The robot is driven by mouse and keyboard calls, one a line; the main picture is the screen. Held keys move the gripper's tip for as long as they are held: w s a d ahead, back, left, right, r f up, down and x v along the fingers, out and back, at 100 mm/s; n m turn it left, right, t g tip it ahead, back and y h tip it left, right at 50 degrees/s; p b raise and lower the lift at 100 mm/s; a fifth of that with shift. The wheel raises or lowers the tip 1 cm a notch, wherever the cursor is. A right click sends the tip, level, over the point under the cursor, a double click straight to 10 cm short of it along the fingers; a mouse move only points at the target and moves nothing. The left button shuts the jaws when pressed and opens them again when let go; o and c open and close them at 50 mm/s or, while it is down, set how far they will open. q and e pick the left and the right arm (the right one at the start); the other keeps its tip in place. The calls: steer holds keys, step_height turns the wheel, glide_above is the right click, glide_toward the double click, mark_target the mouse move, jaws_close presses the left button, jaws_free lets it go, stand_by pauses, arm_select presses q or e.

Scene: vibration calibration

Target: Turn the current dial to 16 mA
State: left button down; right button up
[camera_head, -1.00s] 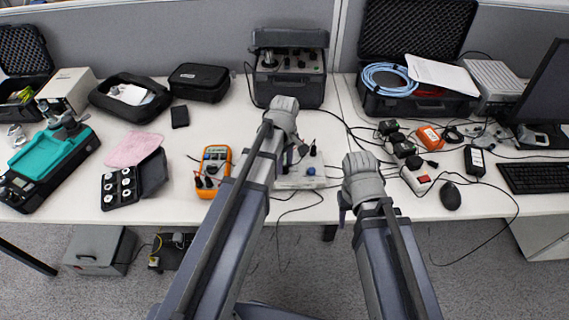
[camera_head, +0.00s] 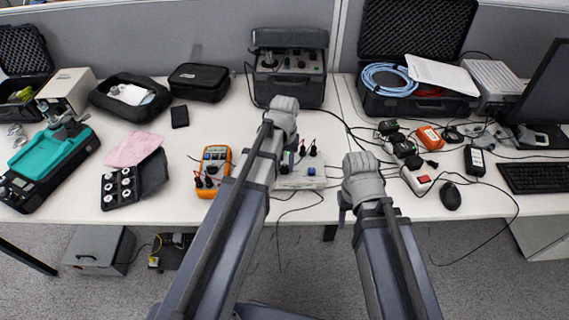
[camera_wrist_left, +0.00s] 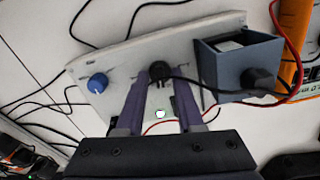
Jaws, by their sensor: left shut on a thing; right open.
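In the left wrist view, a white panel (camera_wrist_left: 125,62) carries a blue knob (camera_wrist_left: 97,83) with a pale mark. A black knob-like piece (camera_wrist_left: 159,70) sits on the panel between the fingertips of my left gripper (camera_wrist_left: 160,77), which is shut on it. A black cable runs from or behind that piece. In the head view, the panel (camera_head: 290,182) is partly hidden by my left arm, and its blue knob (camera_head: 313,198) shows at the front right, apart from the gripper. My right gripper (camera_head: 362,168) is open and empty, right of the panel; its fingers are not clear.
A blue-grey box (camera_wrist_left: 222,72) stands at the panel's right in the wrist view. An orange multimeter (camera_head: 213,170) lies left of the panel. Cables and a power strip (camera_head: 415,178) lie to the right. A black open case (camera_head: 290,88) stands behind.

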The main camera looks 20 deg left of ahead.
mark_target(285, 167)
arm_select(q)
steer(key=m, duration=0.6)
steer(key=shift+m, duration=0.3)
stand_by(0.4)
steer(key=c, duration=0.5)
jaws_free()
steer(key=shift+r, duration=0.1)
step_height(285, 167, up, 8)
steer(key=p, duration=0.8)
steer(key=shift+f, duration=0.2)
